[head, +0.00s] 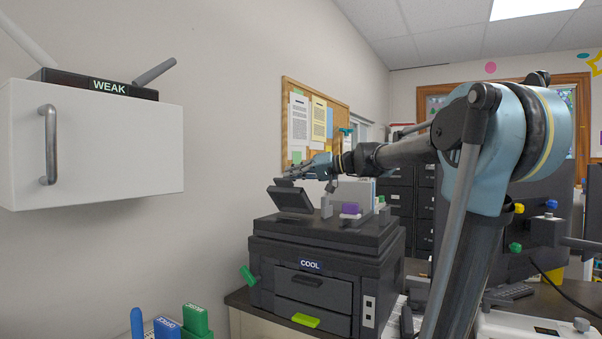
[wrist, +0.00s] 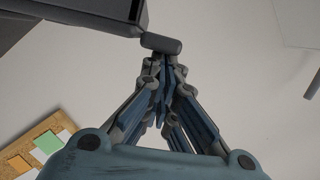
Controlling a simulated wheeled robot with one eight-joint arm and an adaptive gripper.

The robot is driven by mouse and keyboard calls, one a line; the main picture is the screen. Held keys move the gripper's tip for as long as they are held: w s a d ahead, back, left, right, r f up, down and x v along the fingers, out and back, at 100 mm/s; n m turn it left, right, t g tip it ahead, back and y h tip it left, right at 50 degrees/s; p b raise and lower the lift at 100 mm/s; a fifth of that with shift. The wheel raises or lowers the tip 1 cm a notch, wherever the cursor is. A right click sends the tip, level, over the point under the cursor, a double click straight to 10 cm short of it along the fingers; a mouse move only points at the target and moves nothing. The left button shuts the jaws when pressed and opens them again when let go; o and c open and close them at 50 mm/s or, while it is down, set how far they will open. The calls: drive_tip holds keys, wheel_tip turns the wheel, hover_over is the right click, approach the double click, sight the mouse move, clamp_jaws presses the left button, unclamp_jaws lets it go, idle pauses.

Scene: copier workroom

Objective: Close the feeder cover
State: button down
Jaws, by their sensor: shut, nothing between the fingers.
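The dark copier labelled COOL (head: 342,240) stands in the middle of the head view. A dark panel (head: 292,199), which looks like the feeder cover, is raised and tilted at the left of its top. My gripper (head: 290,177) is shut and empty by the panel's upper edge. In the wrist view, my fingertips (wrist: 163,58) are just below a dark rounded tab (wrist: 162,43) at the corner of a dark panel (wrist: 80,12). I cannot tell whether they touch it. The cover's hinge is not clear.
A purple block (head: 350,208) sits on the copier top, right of the panel. A white wall cabinet (head: 110,150) with a WEAK router (head: 90,84) is at the left. A corkboard (head: 288,95) hangs behind my gripper. Green and blue binders (head: 195,320) are at lower left.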

drive_tip(key=s+a+f+n, duration=0.1)
drive_tip(key=f, duration=0.1)
drive_tip(key=s+f+n+t+h, duration=0.1)
drive_tip(key=s+f+n, duration=0.1)
drive_tip(key=s+a+f+n, duration=0.1)
drive_tip(key=s+f+n, duration=0.1)
drive_tip(key=shift+s+a, duration=0.15)
drive_tip(key=shift+a, duration=0.2)
drive_tip(key=shift+s+a+f, duration=0.1)
drive_tip(key=shift+s+f, duration=0.15)
drive_tip(key=shift+f, duration=0.55)
